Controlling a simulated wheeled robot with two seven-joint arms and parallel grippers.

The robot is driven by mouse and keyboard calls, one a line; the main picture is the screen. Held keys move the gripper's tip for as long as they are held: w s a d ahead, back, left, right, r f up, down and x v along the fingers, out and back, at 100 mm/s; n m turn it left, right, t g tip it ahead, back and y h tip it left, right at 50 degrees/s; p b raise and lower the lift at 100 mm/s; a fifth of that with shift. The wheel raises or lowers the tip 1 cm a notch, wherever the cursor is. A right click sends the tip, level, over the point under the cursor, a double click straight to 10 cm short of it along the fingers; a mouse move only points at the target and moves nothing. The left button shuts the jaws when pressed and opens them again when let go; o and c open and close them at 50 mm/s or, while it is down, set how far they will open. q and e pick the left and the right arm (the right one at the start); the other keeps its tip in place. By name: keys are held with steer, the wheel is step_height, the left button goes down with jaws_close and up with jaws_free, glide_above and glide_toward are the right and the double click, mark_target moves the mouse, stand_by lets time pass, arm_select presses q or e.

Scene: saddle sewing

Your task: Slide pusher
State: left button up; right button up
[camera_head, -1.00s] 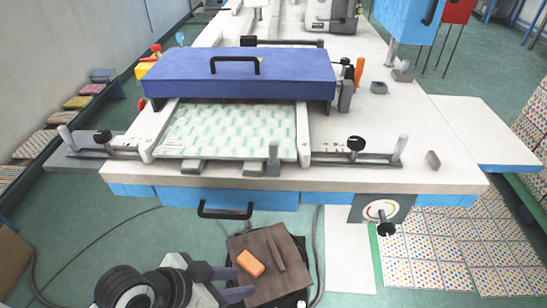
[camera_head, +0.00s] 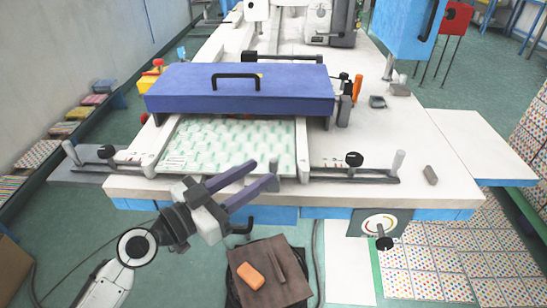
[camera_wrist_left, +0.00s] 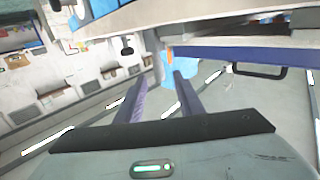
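I cannot tell for sure which part is the pusher. A small grey upright post (camera_head: 274,166) stands at the front edge of the white machine table, in front of the pale green patterned sheet (camera_head: 215,143). My left gripper (camera_head: 265,174) is open, its two purple fingers apart and pointing right near this post. One finger partly hides the post's lower part, and I cannot tell whether they touch. The purple fingers (camera_wrist_left: 160,90) also show apart in the left wrist view, with nothing clearly between them. My right gripper is not in view.
A blue-purple cover (camera_head: 200,90) with a black handle spans the table behind the sheet. Rails with black knobs and grey levers (camera_head: 398,162) lie at both sides. A dial (camera_head: 379,223) sits on the front. A brown stand (camera_head: 285,258) with an orange block is below.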

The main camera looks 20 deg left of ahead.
mark_target(270, 166)
arm_select(q)
steer(key=p+x, duration=0.1)
steer(key=x, duration=0.4)
steer(key=shift+w+d, duration=0.25)
steer(key=shift+w, duration=0.05)
jaws_close()
